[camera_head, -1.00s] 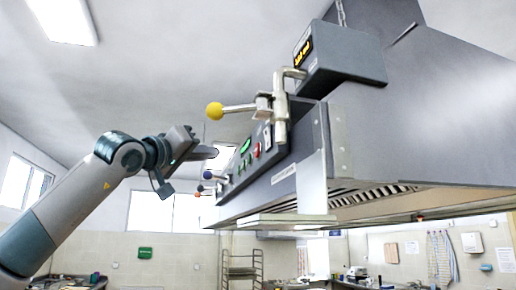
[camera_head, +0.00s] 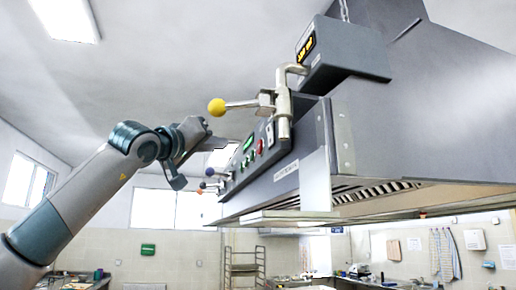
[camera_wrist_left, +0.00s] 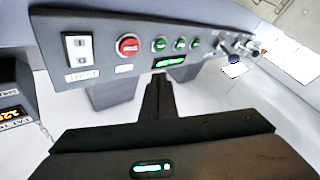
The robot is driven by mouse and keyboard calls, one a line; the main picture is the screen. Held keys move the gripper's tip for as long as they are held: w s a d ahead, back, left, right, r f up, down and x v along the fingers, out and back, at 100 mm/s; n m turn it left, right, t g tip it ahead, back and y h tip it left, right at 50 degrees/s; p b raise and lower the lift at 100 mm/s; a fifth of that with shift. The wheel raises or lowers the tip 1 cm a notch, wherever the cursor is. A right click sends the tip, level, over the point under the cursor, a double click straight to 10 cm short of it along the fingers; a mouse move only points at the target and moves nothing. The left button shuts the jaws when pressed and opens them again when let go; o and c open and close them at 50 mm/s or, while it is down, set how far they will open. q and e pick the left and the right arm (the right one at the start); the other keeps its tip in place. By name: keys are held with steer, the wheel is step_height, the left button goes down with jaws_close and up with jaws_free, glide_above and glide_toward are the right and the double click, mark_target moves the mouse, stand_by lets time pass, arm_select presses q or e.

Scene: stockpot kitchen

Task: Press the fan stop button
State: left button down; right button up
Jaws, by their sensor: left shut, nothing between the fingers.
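A red round button (camera_head: 260,146), the likely fan stop, sits on the grey hood's front control panel (camera_head: 283,165). In the wrist view the red button (camera_wrist_left: 128,46) stands between a white rocker switch (camera_wrist_left: 78,48) and a row of green buttons (camera_wrist_left: 178,43). The label under it is too small to read. My left gripper (camera_head: 222,143) is shut and empty, in front of the panel and left of the red button in the head view. In the wrist view its fingertips (camera_wrist_left: 158,80) show below the button and slightly right, apparently apart from the panel. My right gripper is not in view.
A yellow-knobbed lever (camera_head: 217,106) juts out from the hood near the gripper. More coloured knobs (camera_head: 208,172) stick out at the panel's far end. A display box (camera_head: 343,55) hangs above. Open air lies left of the hood.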

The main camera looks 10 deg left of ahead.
arm_select(q)
steer(key=w+d, duration=0.2)
steer(key=d, duration=0.3)
steer(key=shift+w+d+p, duration=0.2)
steer(key=shift+d+p, duration=0.1)
steer(key=shift+d, duration=0.05)
steer(key=shift+w+d, duration=0.3)
steer(key=shift+d, duration=0.5)
stand_by(2.9)
steer(key=shift+a, duration=0.1)
stand_by(0.4)
steer(key=shift+s+a, duration=0.3)
steer(key=shift+a, duration=0.35)
steer(key=shift+s+a, duration=0.35)
steer(key=shift+a, duration=0.4)
steer(key=shift+s+a, duration=0.3)
steer(key=shift+a, duration=0.5)
steer(key=shift+s+a, duration=0.35)
steer(key=shift+a, duration=0.4)
steer(key=shift+w+f, duration=0.1)
